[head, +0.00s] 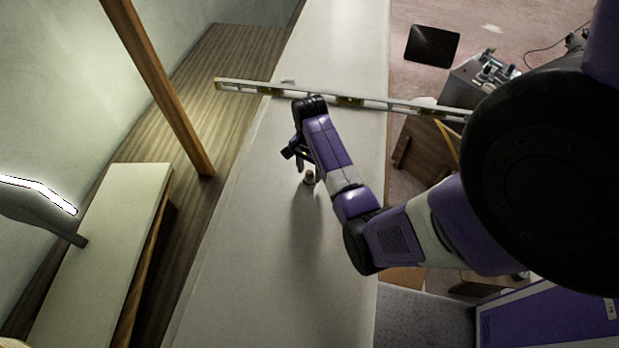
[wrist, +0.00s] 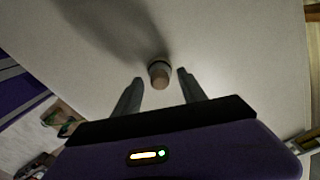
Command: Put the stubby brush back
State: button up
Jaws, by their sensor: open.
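A small upright object with a tan top and a darker collar, which looks like the stubby brush (head: 309,177), stands on the long pale worktop (head: 300,240). In the wrist view the brush (wrist: 159,74) is ahead of and between the fingertips, with gaps on both sides. My gripper (head: 296,160) is open and empty, low over the worktop and close to the brush. Both fingers of my gripper (wrist: 160,76) show in the wrist view. The brush's lower part is partly hidden there by its top.
A long spirit level (head: 345,99) lies across the worktop behind my gripper and sticks out past its right edge. A small light object (head: 287,81) lies beyond it. A wooden post (head: 160,90) and a bench (head: 110,240) are at the left. The near worktop is clear.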

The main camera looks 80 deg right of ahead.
jog(key=shift+f, duration=0.45)
grip_shut()
jog(key=shift+r, duration=0.15)
